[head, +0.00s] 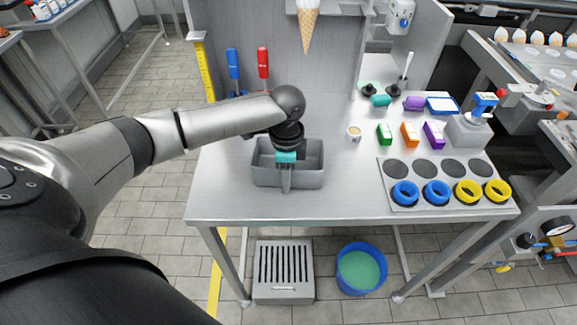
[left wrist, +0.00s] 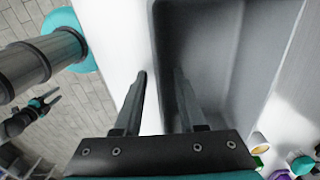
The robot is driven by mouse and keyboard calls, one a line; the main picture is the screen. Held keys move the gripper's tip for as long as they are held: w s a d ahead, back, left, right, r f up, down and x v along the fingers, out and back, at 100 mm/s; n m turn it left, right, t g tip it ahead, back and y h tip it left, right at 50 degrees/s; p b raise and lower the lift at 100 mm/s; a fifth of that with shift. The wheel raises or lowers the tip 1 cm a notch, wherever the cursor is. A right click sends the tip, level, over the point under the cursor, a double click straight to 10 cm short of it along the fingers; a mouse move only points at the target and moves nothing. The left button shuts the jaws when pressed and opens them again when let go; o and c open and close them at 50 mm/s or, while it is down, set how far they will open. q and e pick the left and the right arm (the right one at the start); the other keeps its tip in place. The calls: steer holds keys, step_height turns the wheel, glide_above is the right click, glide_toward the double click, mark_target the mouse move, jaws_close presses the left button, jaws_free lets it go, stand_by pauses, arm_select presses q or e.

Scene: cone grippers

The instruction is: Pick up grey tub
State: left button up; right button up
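The grey tub (head: 308,179), a rectangular open box, stands on the left part of the steel table near its front edge. It looks empty. My left gripper (head: 286,184) points down at the tub's front wall. In the left wrist view, my left gripper's two fingers (left wrist: 160,75) are apart, one outside the tub and one inside, with the tub's wall (left wrist: 160,40) between them. Neither finger clearly presses on the wall. My right gripper (left wrist: 46,100) shows small at the left of the left wrist view, over the floor, its fingers apart and empty.
The steel table (head: 340,205) is clear right of the tub, up to a small white cup (head: 354,133) and a tray (head: 450,203) with blue and yellow rings. A blue bucket (head: 362,270) sits under the table.

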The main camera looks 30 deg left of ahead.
arm_select(q)
steer(key=shift+f, duration=0.15)
jaws_close()
stand_by(1.4)
